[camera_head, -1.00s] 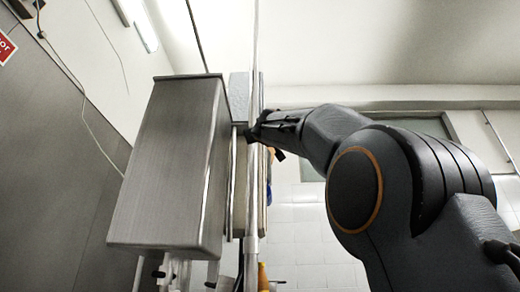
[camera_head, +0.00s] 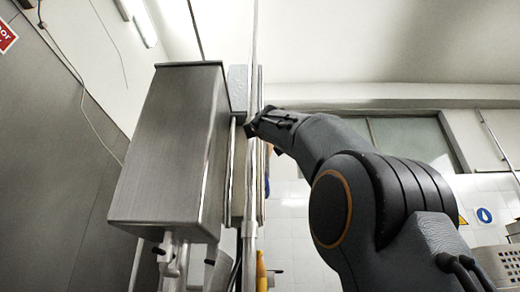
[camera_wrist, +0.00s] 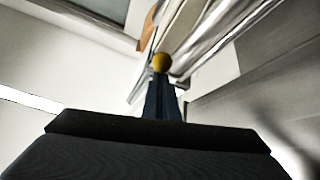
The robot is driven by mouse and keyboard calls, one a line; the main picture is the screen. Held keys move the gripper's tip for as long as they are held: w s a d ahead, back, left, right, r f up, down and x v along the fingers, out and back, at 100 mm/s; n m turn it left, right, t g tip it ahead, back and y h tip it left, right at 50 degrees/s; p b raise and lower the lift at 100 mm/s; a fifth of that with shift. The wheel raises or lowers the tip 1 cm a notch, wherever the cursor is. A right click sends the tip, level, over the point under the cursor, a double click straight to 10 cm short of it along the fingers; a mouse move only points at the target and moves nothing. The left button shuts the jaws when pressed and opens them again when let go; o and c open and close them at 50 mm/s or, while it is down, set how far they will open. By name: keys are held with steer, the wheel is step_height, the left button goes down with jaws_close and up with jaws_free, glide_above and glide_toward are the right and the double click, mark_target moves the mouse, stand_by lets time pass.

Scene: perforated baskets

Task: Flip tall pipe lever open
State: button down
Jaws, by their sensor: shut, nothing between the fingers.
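A tall, thin vertical pipe (camera_head: 252,180) runs up the middle of the head view, just right of a grey metal box. My gripper (camera_head: 254,122) is at the pipe's right side, partway up; whether it touches the pipe is unclear. In the wrist view, my gripper's narrow dark fingers (camera_wrist: 161,98) are together. A yellow ball (camera_wrist: 161,62) shows just beyond their tips, with shiny pipes behind it. It looks like a lever knob, but the lever's shaft and angle are not clear. A yellow piece (camera_head: 262,270) with a small dark handle shows low beside the pipe.
The grey metal box (camera_head: 172,150) stands close left of the pipe, with pipe fittings (camera_head: 172,258) under it. A perforated metal basket (camera_head: 503,266) is at the lower right. A tiled wall (camera_head: 288,215) lies behind.

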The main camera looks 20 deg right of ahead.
steer(key=w+d+f+b, duration=0.2)
steer(key=w+f, duration=0.2)
steer(key=shift+w, duration=0.2)
stand_by(0.5)
stand_by(0.3)
steer(key=shift+r, duration=0.1)
steer(key=shift+s+a+r, duration=0.25)
steer(key=shift+s+r, duration=0.1)
steer(key=shift+r, duration=0.1)
steer(key=s+a+r, duration=0.2)
steer(key=s+a, duration=0.1)
steer(key=s+f+b, duration=0.3)
steer(key=f+b, duration=0.5)
steer(key=b, duration=0.1)
steer(key=shift+s+f, duration=0.2)
steer(key=shift+s, duration=0.1)
